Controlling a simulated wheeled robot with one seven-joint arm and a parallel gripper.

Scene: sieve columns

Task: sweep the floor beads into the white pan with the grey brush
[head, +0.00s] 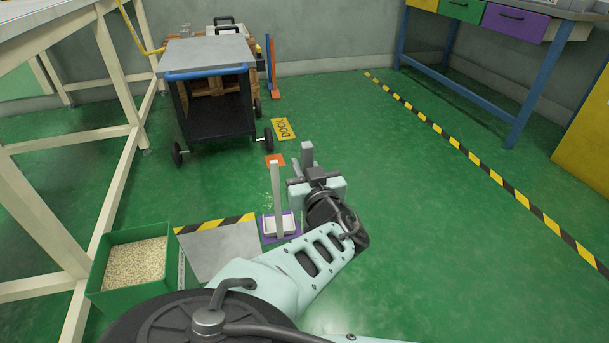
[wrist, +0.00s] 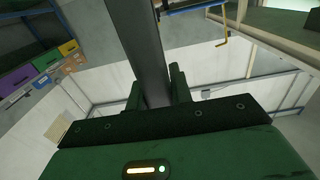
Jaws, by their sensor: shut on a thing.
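My gripper (head: 308,177) is above the floor, just right of the white pan, and shut on the grey brush (head: 307,153). The brush's handle sticks up past the jaws; its lower end is hidden behind my arm. In the wrist view the grey handle (wrist: 146,45) runs between the two fingers (wrist: 157,92). The white pan (head: 270,226) lies on a purple mat, with a tall grey upright (head: 277,195) at it. Small pale specks, seemingly the floor beads (head: 267,197), lie faintly on the green floor behind the pan.
A green bin (head: 107,278) full of pale beads stands at the lower left, beside a grey plate (head: 215,250) with a striped edge. A dark trolley (head: 218,112) stands behind, near an orange floor patch and a yellow dock sign (head: 283,129). The right floor is clear.

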